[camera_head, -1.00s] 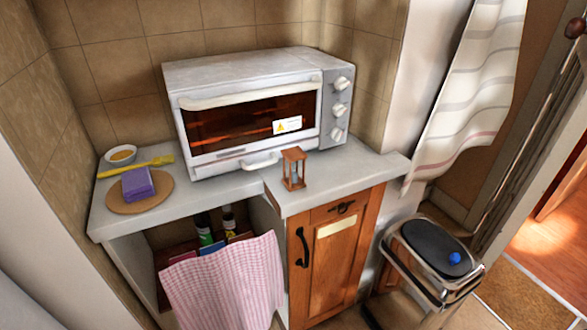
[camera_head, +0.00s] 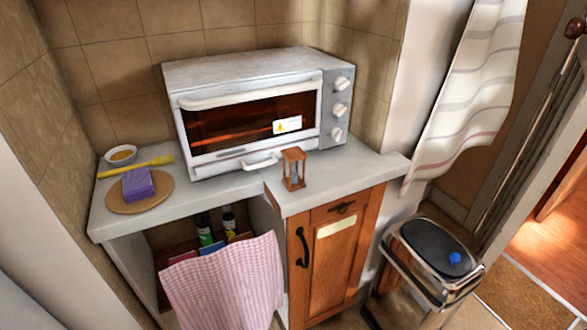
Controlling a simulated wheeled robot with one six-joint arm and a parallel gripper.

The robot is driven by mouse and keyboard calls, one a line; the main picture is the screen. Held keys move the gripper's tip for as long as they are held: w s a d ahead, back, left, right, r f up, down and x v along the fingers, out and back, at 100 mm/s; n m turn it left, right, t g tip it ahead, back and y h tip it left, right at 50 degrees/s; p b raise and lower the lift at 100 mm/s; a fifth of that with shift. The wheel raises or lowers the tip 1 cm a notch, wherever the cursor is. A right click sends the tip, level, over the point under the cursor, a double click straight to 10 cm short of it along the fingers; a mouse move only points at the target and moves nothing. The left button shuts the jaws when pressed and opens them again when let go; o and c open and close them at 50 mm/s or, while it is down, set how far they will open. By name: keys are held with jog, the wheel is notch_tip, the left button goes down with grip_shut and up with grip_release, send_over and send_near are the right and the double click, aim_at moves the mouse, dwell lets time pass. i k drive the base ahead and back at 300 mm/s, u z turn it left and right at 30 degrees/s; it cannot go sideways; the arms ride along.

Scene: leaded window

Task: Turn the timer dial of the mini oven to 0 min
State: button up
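The white mini oven (camera_head: 250,68) stands on the counter against the tiled wall, its door shut and an orange glow behind the glass. Its right-hand panel carries three white knobs in a column: a top knob (camera_head: 342,84), a middle knob (camera_head: 341,110) and a bottom knob (camera_head: 337,134). I cannot tell which one is the timer dial, and the markings are too small to read. My gripper is not in view.
A wooden hourglass (camera_head: 294,169) stands on the counter (camera_head: 345,172) in front of the oven's right part. A round board (camera_head: 119,207) with a purple block (camera_head: 138,184) lies at left, beside a bowl (camera_head: 121,156). A pedal bin (camera_head: 432,255) stands on the floor at right.

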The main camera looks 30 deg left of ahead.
aim_at(336, 134)
jog(key=u, duration=1.4)
jog(key=k, duration=0.6)
jog(key=z, duration=0.85)
jog(key=i, duration=1.2)
jog(key=z, duration=0.05)
